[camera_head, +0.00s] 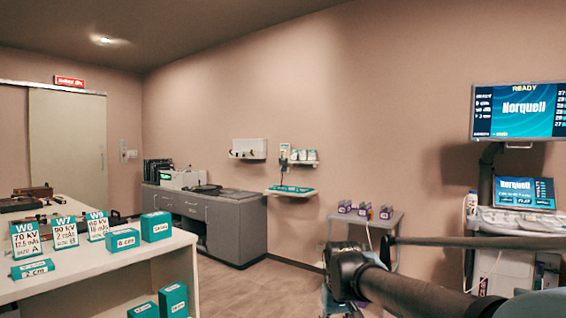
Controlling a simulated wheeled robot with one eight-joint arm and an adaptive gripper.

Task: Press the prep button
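I cannot make out a button marked prep in the head view. A small pale wall panel (127,153) is fixed beside the door, too small to read. A slim upright device (284,152) is on the back wall above a teal-topped wall shelf (291,191); its details are unclear. My dark arm crosses the lower right, with a black joint near the bottom centre. My gripper's fingers cannot be made out.
A white counter (160,252) with teal boxes and number cards fills the lower left. A grey cabinet (237,226) stands at the back wall. A small cart (390,219) and an ultrasound-like console (520,220) with screens stand right. Floor (270,280) between is clear.

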